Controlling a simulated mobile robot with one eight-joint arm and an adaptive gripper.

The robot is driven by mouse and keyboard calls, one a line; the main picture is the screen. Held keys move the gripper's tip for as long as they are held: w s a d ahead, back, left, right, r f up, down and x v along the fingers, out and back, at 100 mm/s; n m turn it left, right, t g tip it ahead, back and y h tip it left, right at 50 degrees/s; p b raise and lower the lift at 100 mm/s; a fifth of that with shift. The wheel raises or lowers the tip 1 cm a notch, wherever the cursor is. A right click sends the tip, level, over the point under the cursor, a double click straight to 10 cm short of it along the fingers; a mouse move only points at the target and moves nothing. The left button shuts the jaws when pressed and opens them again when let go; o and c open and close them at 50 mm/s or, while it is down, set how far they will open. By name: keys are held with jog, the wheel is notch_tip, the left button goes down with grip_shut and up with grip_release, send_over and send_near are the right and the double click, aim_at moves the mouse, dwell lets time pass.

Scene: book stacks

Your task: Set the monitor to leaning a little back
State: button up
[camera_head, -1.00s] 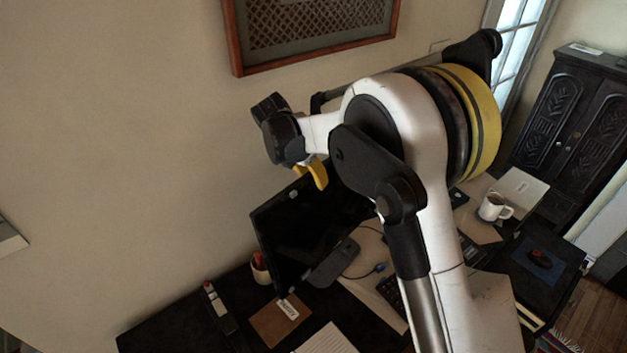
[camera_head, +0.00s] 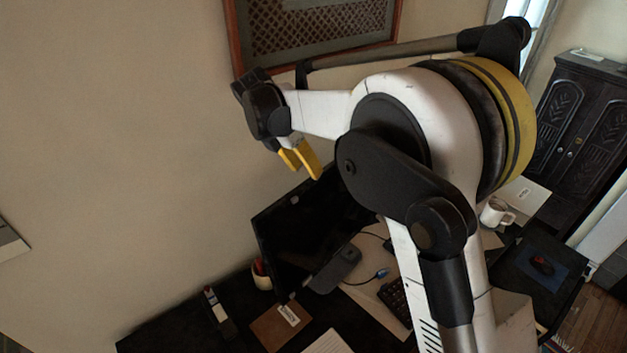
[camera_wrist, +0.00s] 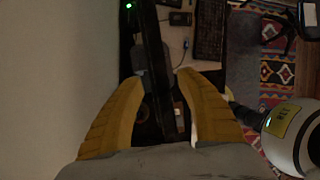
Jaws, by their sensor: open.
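In the wrist view, the open fingers (camera_wrist: 162,76) point down on either side of the monitor's thin dark edge (camera_wrist: 152,45), seen from above. Nothing is held. I cannot tell the monitor's exact tilt.
A pen cup (camera_head: 261,273), keyboard (camera_head: 394,298), brown notebook (camera_head: 280,324) and white mug (camera_head: 495,212) are on the desk. The wall is close behind the monitor, with a framed panel (camera_head: 318,35) above. A patterned rug (camera_wrist: 279,45) shows in the wrist view.

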jog(key=v, duration=0.4)
jog(key=shift+f, duration=0.1)
jog(key=s+d+f+m+t+y+b, duration=0.25)
jog(key=s+d+m+b, duration=0.55)
jog(key=s+d+m, duration=0.45)
jog(key=s+d+f+m+t+y+b, duration=0.1)
jog(key=s+d+f+m+b, duration=0.2)
jog(key=s+f+m, duration=0.3)
jog(key=s+d+f+m+t+y+b, duration=0.1)
jog(key=s+d+f+m+t+b, duration=0.1)
jog(key=s+f+m, duration=0.5)
jog(key=s+d+m+b, duration=0.1)
jog(key=s+m+b, duration=0.1)
jog(key=s, duration=0.1)
jog(key=shift+d+b, duration=0.2)
jog(key=shift+b, duration=0.2)
jog(key=shift+s, duration=0.1)
dwell(0.7)
